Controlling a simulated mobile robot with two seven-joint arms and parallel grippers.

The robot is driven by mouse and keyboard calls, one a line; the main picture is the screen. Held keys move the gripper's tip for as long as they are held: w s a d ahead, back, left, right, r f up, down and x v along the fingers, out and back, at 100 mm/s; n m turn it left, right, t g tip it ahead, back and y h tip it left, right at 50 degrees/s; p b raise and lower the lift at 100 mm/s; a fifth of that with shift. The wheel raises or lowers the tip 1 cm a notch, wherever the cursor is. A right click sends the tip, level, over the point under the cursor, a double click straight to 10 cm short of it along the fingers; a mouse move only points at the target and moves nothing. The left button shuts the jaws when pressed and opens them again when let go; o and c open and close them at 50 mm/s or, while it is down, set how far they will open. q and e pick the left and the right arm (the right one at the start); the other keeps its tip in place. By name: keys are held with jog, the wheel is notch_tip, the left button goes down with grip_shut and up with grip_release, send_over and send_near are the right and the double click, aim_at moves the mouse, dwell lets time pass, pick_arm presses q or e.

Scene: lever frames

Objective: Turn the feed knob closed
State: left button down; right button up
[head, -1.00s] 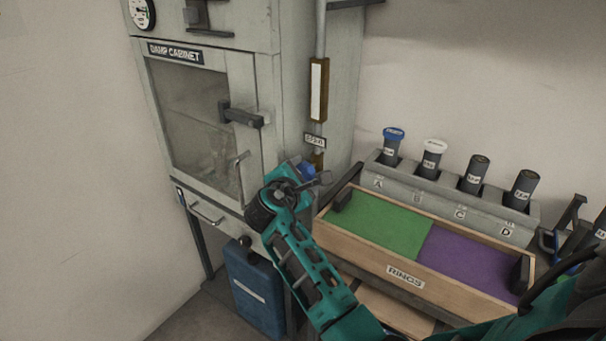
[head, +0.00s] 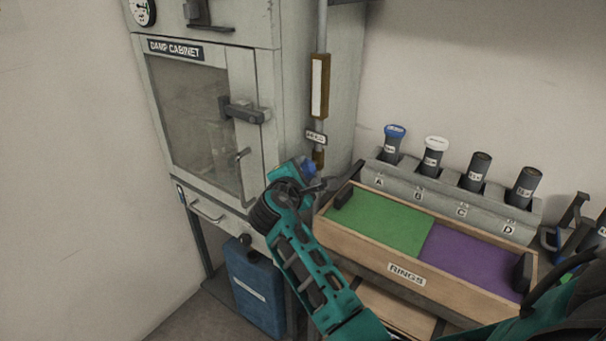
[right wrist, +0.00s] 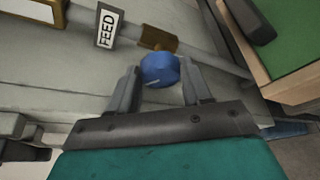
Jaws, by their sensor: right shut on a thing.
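The feed knob is blue and sits on a brass valve body (right wrist: 157,38) low on the pipe at the right side of the damp cabinet. In the right wrist view the knob (right wrist: 160,68) is between the fingers of my right gripper (right wrist: 160,88), which is shut on it. A pale mark shows on the knob's near edge. In the head view the knob (head: 310,168) is partly hidden by my right gripper (head: 316,178). The FEED label (right wrist: 106,28) is beside the valve; it also shows in the head view (head: 316,138). My left gripper is not in view.
The damp cabinet (head: 190,190) stands left of the gripper, its door handle sticking out. The RINGS tray (head: 345,243) is close on the right, with a labelled tube rack (head: 450,199) behind it. A blue can (head: 255,290) stands below.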

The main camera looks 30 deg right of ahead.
jog(key=shift+f+m+t+b, duration=0.3)
jog(key=shift+f+m+b, duration=0.05)
jog(key=shift+m+b, duration=0.35)
jog(key=m+b, duration=0.1)
jog(key=m+t+b, duration=0.1)
jog(key=b, duration=0.1)
jog(key=shift+s+d+f+h, duration=0.1)
jog(key=shift+f+h, duration=0.15)
jog(key=shift+h, duration=0.05)
jog(key=m+t+b, duration=0.1)
jog(key=m+b, duration=0.2)
jog(key=b, duration=0.3)
jog(key=shift+f+h, duration=0.2)
jog(key=shift+h, duration=0.1)
jog(key=shift+m+b, duration=0.4)
jog(key=shift+b, duration=0.15)
jog(key=shift+m+b, duration=0.6)
jog(key=shift+b, duration=0.3)
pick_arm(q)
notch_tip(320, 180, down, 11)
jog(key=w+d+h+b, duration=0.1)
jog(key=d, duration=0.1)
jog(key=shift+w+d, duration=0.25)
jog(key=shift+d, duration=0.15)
pick_arm(e)
jog(key=shift+r+m+t+h, duration=0.25)
jog(key=shift+m+t+h, duration=0.05)
jog(key=shift+m+h, duration=0.2)
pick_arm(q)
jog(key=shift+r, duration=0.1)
